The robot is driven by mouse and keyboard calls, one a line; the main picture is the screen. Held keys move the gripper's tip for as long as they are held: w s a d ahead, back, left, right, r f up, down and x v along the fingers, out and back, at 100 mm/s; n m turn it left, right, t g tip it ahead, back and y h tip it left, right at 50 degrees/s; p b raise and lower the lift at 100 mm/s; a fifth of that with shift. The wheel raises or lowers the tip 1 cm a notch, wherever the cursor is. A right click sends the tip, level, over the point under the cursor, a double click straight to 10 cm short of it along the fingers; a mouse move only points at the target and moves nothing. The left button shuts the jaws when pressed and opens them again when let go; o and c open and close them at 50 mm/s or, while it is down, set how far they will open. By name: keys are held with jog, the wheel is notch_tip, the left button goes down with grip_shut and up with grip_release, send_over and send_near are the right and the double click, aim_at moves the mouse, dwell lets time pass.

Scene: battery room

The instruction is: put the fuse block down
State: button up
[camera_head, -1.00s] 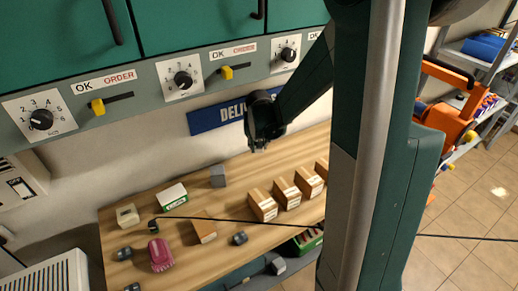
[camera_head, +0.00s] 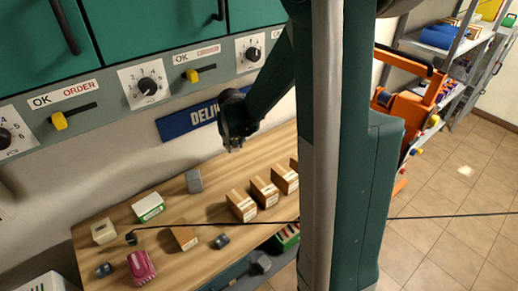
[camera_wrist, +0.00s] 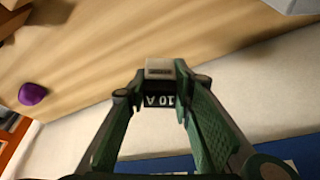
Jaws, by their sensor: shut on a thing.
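My gripper (camera_wrist: 158,92) is shut on the fuse block (camera_wrist: 159,70), a small block with a pale top and a dark face marked "10 A". The fuse block is between the fingertips in the wrist view, above or near the wooden bench; I cannot tell its height. In the head view my gripper (camera_head: 234,146) is by the wall, over the back of the bench (camera_head: 213,203), and the block is too small to make out there.
A grey block (camera_head: 194,181), a green-and-white box (camera_head: 149,207), a cream block (camera_head: 104,231), a pink item (camera_head: 141,267) and several brown boxes (camera_head: 242,206) stand on the bench. A blue sign (camera_head: 188,121) is on the wall.

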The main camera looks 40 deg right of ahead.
jog(key=d+n+p, duration=0.1)
jog(key=d, duration=1.8)
jog(key=shift+r, duration=0.15)
jog(key=shift+s, duration=0.1)
jog(key=shift+f, duration=3.1)
jog(key=shift+f, duration=0.15)
jog(key=shift+f+b, duration=0.35)
jog(key=shift+f, duration=1.4)
jog(key=shift+f, duration=0.2)
